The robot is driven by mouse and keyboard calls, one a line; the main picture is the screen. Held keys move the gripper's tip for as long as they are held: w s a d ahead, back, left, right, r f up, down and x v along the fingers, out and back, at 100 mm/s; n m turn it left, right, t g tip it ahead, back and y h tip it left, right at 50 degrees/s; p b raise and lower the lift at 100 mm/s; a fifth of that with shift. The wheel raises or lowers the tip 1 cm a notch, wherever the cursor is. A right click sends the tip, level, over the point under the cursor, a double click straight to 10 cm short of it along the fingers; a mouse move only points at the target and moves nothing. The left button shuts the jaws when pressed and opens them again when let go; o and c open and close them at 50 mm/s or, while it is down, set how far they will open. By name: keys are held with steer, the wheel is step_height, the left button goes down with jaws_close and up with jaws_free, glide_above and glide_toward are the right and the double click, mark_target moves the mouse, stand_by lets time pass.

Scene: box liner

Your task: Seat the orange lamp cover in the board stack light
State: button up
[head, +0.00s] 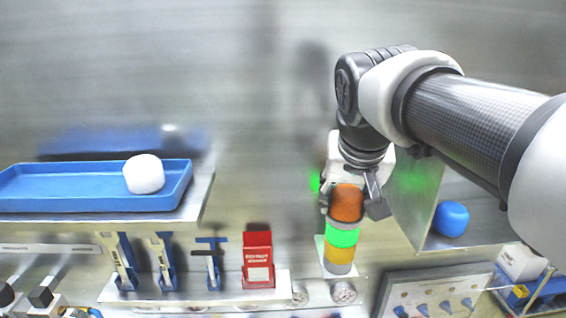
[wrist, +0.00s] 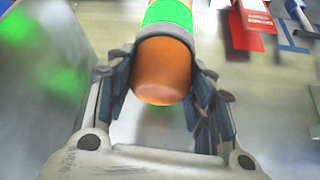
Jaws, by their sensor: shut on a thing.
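The orange lamp cover (head: 346,202) is a domed cylinder at the top of the stack light. My gripper (head: 357,204) is shut on it, one finger on each side. In the wrist view the orange lamp cover (wrist: 164,72) lies between the fingertips of my gripper (wrist: 163,68). The stack light (head: 338,254) stands upright, with a lit green section (head: 342,235) above a yellow one. The green section also shows beyond the cover in the wrist view (wrist: 168,13). The cover looks in line with the green section; whether it is fully down on it, I cannot tell.
A blue tray (head: 90,204) with a white cap (head: 144,174) is at the left. A blue cap (head: 451,219) sits on a metal shelf at the right. A red box (head: 258,262) and several blue-handled tools stand left of the stack light.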

steer(key=shift+s+f, duration=0.2)
steer(key=shift+f, duration=0.4)
steer(key=o, duration=1.1)
steer(key=shift+w+f, duration=0.1)
steer(key=shift+w, duration=0.15)
steer(key=shift+s+r, duration=0.15)
steer(key=shift+r, duration=0.3)
steer(key=v, duration=1.1)
steer(key=shift+s+r, duration=0.25)
steer(key=shift+s, duration=0.05)
steer(key=shift+f, duration=0.1)
steer(key=s+f+b, duration=0.5)
steer(key=f+b, duration=0.3)
steer(key=f, duration=0.8)
steer(key=s+f+n+b, duration=0.1)
steer(key=s+f+b, duration=0.4)
steer(key=f, duration=1.1)
steer(key=s+d+f+n+g+y+b, duration=0.1)
steer(key=s+f+b, duration=0.4)
steer(key=f+b, duration=0.5)
step_height(320, 180, down, 6)
steer(key=shift+s+d+f+b, duration=0.1)
steer(key=shift+b, duration=0.3)
